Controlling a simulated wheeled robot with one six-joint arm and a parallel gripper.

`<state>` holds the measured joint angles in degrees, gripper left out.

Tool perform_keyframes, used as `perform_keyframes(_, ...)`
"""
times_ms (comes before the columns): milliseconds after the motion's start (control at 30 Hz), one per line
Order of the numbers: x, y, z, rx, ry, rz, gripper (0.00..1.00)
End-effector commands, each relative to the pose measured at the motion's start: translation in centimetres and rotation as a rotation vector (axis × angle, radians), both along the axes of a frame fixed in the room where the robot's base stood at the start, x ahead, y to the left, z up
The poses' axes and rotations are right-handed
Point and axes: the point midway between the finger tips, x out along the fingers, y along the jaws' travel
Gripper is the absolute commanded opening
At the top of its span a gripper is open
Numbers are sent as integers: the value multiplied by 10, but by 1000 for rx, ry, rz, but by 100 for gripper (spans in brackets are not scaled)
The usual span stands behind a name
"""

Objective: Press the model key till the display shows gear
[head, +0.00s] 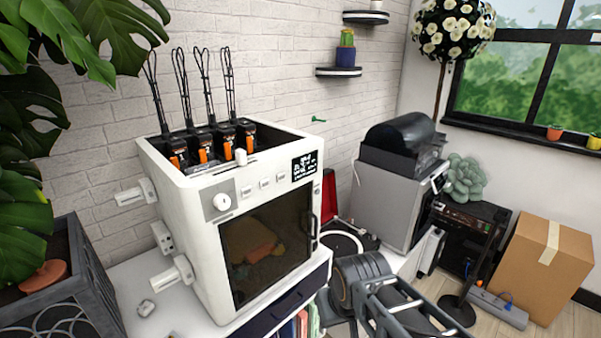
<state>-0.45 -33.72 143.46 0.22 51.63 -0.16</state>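A white boxy machine (185,225) stands on a white bench at left centre. Its small black display (304,166) is at the upper right of the front panel. White marks show on the display, too small to read. Three small pale keys sit in a row left of it: a left key (247,190), a middle key (264,184) and a right key (280,178). I cannot read which is the model key. A round white knob (222,202) is further left. Grey parts of my arm fill the lower middle, right of the machine. My gripper's fingertips do not show.
The machine has a dark windowed door (267,250) with a handle at its right. Black wire loops rise from its open top. A grey machine (385,205) stands behind at right. A cardboard box (543,268) and a leafy plant (30,130) flank the scene.

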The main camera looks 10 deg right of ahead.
Motion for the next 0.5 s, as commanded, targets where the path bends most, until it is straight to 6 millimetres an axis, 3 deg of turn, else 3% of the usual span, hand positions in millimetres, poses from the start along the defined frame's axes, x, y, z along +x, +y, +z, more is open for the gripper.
perform_keyframes(367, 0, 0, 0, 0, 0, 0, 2)
perform_keyframes(500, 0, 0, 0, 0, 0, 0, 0)
